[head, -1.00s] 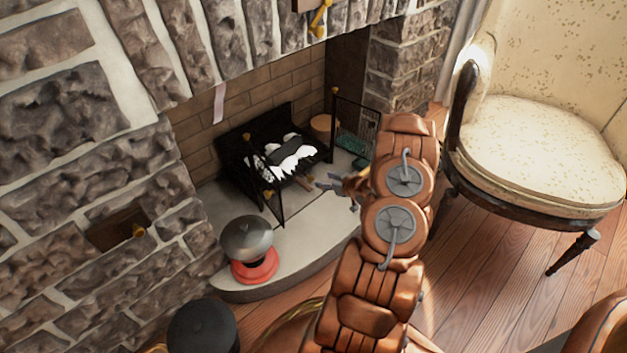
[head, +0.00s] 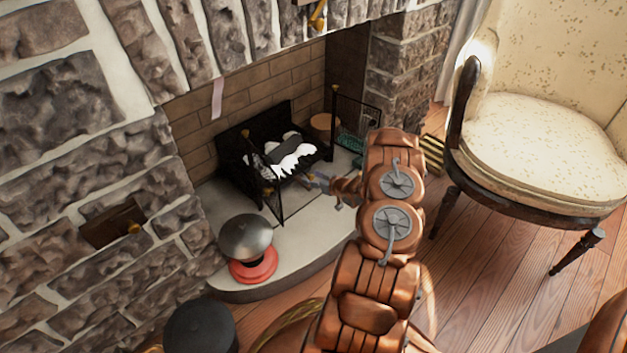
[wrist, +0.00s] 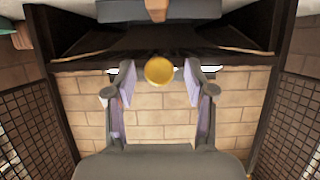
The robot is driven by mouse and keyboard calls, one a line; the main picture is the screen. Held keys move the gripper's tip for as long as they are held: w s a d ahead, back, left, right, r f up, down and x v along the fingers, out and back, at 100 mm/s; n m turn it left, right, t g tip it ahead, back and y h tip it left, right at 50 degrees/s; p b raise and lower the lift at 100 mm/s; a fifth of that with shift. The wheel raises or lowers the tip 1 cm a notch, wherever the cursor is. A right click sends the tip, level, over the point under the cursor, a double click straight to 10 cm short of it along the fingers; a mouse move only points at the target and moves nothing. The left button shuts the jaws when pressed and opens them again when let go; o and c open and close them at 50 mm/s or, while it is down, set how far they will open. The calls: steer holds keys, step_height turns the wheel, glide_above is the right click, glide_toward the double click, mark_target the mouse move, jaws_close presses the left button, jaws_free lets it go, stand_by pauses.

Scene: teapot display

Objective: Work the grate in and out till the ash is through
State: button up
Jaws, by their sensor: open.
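The black grate (head: 238,155) stands in the fireplace in the head view, with dark lumps and white ash (head: 292,157) in it. In front of it is a small brass knob (head: 312,177). My gripper (head: 318,182) reaches in from the right at the grate's front. In the wrist view my gripper (wrist: 158,87) is open, its two pale fingers apart. A round brass knob (wrist: 158,71) shows between the fingertips, with room on both sides; I cannot tell its depth. The grate's dark underside appears to fill the upper part of that view. What lies beneath the grate is hidden in the head view.
Mesh screen panels (head: 355,122) stand at the fireplace opening. A grey-topped pot on a red base (head: 250,270) stands on the pale hearth (head: 300,235). A cream armchair (head: 530,140) is at right. A wooden box front with a brass knob (head: 112,222) is in the stone wall.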

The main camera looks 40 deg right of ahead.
steer(key=shift+w, duration=0.1)
jaws_close()
stand_by(0.4)
